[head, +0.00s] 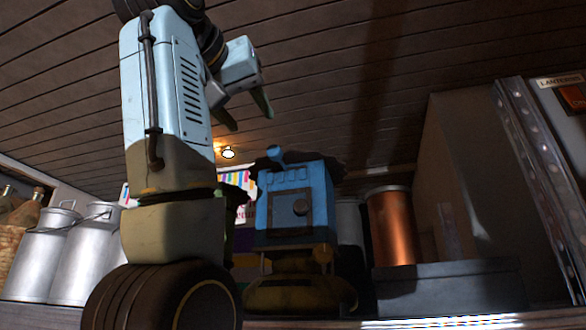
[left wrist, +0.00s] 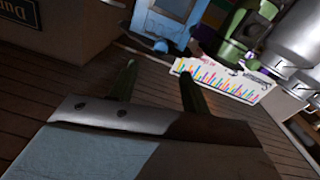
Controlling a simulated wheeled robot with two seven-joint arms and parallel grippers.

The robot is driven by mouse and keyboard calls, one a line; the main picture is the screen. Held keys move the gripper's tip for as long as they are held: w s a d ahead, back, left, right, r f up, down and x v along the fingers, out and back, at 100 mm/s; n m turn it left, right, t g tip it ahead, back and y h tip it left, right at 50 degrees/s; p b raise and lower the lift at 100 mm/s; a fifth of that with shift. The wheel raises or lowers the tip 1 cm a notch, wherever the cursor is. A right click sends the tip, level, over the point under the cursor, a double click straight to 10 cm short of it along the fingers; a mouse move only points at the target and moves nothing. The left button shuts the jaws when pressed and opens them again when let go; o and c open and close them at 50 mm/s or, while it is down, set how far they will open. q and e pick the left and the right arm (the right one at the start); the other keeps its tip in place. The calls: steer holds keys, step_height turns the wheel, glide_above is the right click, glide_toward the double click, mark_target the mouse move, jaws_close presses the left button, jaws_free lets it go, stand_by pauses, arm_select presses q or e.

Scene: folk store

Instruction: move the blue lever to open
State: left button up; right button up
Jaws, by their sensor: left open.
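A blue box-shaped device (head: 296,205) with a dark round knob on its front stands on a shelf near the middle of the head view. A short blue lever (head: 275,153) with a rounded end sticks up at its top left. My left gripper (head: 252,117) is open and empty, above and slightly left of the lever, apart from it. In the left wrist view, which is turned over, the blue device (left wrist: 168,17) is at the top, beyond the open fingers (left wrist: 157,78). My right gripper is not in view.
Grey metal milk cans (head: 47,262) stand at the left. A copper-coloured cylinder (head: 391,226) stands right of the device, behind a dark box (head: 450,288). A large brown box (head: 450,170) is farther right.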

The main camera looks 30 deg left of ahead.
mark_target(272, 150)
arm_select(q)
steer(key=w+p, duration=0.2)
steer(key=w, duration=0.1)
steer(key=w+a+p, duration=0.1)
steer(key=w+p, duration=0.1)
steer(key=w, duration=0.1)
steer(key=w+a+p, duration=0.1)
steer(key=w+p, duration=0.1)
steer(key=w, duration=0.2)
steer(key=shift+w+a+r, duration=0.1)
steer(key=shift+a+r, duration=0.1)
steer(key=shift+r, duration=0.05)
steer(key=shift+w+p, duration=0.3)
steer(key=shift+w, duration=0.05)
steer(key=shift+w+a+f, duration=0.1)
steer(key=shift+w, duration=0.05)
jaws_close()
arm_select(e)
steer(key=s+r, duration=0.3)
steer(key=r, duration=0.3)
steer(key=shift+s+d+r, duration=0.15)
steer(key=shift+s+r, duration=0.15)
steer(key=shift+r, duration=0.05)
